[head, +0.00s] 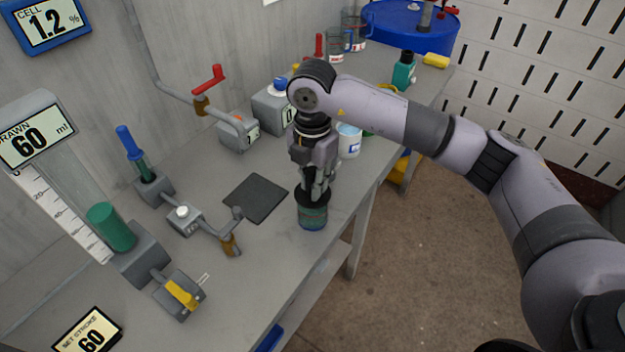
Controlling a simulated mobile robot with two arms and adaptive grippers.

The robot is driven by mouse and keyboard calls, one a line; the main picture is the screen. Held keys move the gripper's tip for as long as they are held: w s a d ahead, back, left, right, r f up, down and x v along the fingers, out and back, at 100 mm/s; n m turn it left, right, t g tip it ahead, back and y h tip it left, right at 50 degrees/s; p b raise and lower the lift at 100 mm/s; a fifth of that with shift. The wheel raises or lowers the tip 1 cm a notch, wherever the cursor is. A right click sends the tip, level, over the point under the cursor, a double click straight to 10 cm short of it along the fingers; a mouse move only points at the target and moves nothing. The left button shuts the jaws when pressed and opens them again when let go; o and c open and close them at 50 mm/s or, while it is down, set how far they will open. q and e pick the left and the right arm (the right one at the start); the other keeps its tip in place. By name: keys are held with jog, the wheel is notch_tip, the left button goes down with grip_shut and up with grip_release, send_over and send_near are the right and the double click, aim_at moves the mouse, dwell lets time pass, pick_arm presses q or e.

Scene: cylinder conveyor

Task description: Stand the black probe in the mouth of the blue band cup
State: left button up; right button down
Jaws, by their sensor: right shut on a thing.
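My right gripper (318,190) points down over the near part of the bench, right of the dark square mat. It is shut on a black part, which looks like the top of the black probe (312,198). Directly below is a greenish see-through cup (312,216) with a bluish line near its base, standing near the bench's front edge; it appears to be the blue band cup. The black part meets or covers the cup's mouth, and I cannot tell whether it rests there or goes inside. My left gripper is not in view.
The dark mat (256,198) lies left of the cup. Valves and a yellow-handled block (180,295) fill the bench's left side. A white tub (349,141) stands behind my gripper. Banded glass beakers (336,48), a green bottle (403,72) and a blue drum (410,25) are farther back.

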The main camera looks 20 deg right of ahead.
jog(key=shift+f+b, duration=0.15)
jog(key=shift+b, duration=0.2)
dwell(0.4)
jog(key=c, duration=1.4)
grip_release()
notch_tip(320, 180, up, 12)
